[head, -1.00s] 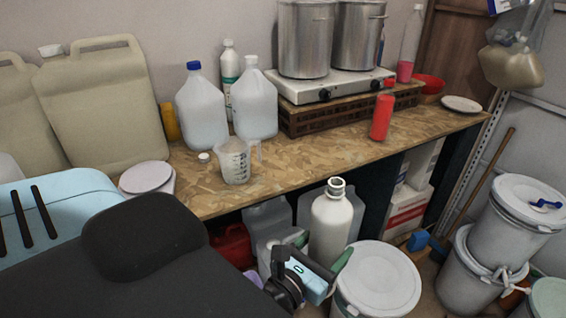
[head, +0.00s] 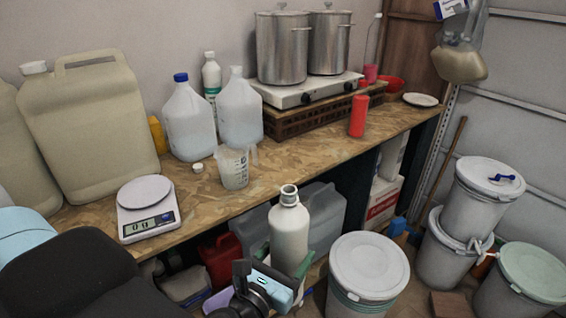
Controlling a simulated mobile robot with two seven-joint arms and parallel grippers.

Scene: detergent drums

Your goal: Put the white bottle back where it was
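The white bottle (head: 289,236) is upright, with an open-looking neck, in front of the workbench's front edge. My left gripper (head: 283,262) has its green fingers on either side of the bottle's body and is shut on it. The gripper's pale blue and black housing covers part of the bottle's lower front. The bottle's base is hidden, so I cannot tell what is under it. My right gripper is not in view.
The workbench (head: 330,150) holds a scale (head: 149,208), a measuring jug (head: 234,168), clear jugs, a red bottle (head: 358,116) and a hotplate with two pots. Its front middle is bare. A lidded white drum (head: 368,275) stands right of the bottle; grey canisters (head: 318,215) are behind it.

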